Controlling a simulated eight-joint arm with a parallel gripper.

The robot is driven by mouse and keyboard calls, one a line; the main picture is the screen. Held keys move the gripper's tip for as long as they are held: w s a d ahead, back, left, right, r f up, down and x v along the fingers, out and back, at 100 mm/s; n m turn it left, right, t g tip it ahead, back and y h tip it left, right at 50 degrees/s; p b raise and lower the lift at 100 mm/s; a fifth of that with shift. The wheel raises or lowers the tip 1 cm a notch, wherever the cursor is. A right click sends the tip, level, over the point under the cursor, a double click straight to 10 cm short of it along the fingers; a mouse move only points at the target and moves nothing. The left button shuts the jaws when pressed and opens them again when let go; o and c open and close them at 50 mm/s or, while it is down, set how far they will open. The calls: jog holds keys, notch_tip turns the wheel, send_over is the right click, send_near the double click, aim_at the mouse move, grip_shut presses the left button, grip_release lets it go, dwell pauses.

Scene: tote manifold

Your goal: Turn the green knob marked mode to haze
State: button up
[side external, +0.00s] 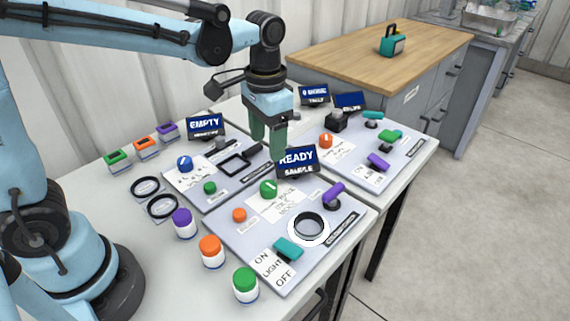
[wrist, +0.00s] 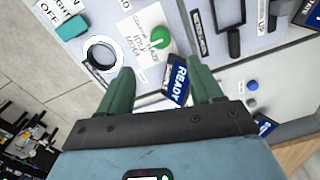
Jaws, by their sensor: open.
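A round green knob (side external: 268,188) with a pale pointer line sits on a white printed card on the front grey panel (side external: 225,228). It also shows in the wrist view (wrist: 160,37), beyond the fingertips and clear of them. The print around it is too small to read surely, so I cannot tell which word the pointer faces. My gripper (side external: 267,150) has green fingers, points down and hangs above the panels, behind the knob in the side view. In the wrist view the fingers (wrist: 163,78) are apart with nothing between them.
The READY SAMPLE display (side external: 298,161) stands close to the knob. On the same panel are an orange knob (side external: 239,215), a purple lever (side external: 333,194), a black ring (side external: 309,226) and a teal switch (side external: 288,250). Lidded jars (side external: 211,252) stand along the front left.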

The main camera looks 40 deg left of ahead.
aim_at(269, 185)
notch_tip(269, 185, down, 12)
jog(key=shift+a+r, duration=0.1)
jog(key=shift+a, duration=0.05)
dwell(0.5)
jog(key=shift+c, duration=0.5)
jog(key=c, duration=1)
